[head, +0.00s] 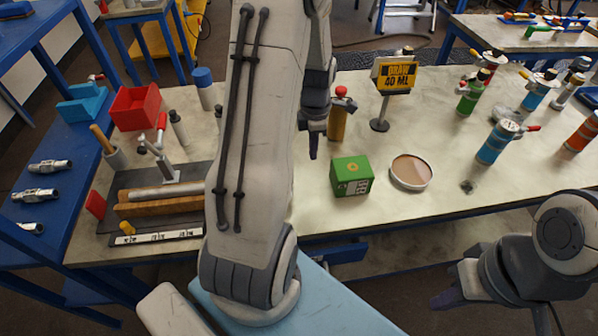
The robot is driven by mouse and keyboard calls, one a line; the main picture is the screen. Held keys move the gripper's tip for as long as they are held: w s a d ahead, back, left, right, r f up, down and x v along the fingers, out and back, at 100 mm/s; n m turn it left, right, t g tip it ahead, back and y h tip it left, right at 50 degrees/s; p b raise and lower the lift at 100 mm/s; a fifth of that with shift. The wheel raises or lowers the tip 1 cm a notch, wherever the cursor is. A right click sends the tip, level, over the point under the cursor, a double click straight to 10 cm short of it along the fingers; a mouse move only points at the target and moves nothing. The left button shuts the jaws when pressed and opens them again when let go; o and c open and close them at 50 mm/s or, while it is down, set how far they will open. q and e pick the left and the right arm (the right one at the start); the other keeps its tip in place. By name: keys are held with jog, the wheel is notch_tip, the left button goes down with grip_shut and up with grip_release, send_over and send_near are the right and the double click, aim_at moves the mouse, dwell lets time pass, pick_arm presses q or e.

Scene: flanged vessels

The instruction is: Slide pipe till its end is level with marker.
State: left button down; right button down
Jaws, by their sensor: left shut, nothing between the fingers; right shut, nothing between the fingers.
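A grey pipe (168,190) lies along a wooden block (150,207) on a dark board at the left of the table; my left arm hides its right end. A white strip with black marks (150,237) runs along the board's front edge. A small yellow piece (127,228) stands by the strip and a red block (95,204) at the board's left end; I cannot tell which is the marker. My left gripper (313,148) is shut and empty above the table, right of the pipe. My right gripper (447,297) is shut and empty off the table's front edge.
A lever clamp with a red handle (162,135) stands behind the pipe. A red bin (134,106), a green box (351,176), a round dish (411,172) and a "DRAW 40 ML" sign (394,76) stand on the table. Several valved bottles are at the right. The front right is clear.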

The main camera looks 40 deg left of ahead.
pick_arm(q)
notch_tip(320, 180, down, 7)
jog(key=shift+d+f+p, duration=0.1)
jog(key=shift+f+p, duration=0.1)
jog(key=shift+p, duration=0.1)
jog(key=shift+s+a+f+p, duration=0.25)
jog(key=shift+s+a+p, duration=0.35)
jog(key=shift+s+a, duration=0.5)
jog(key=shift+s+a+f, duration=0.1)
jog(key=shift+s+a, duration=0.05)
jog(key=shift+s, duration=0.25)
jog(key=shift+s+a, duration=0.6)
jog(key=shift+s, duration=0.05)
jog(key=shift+w+d, duration=0.1)
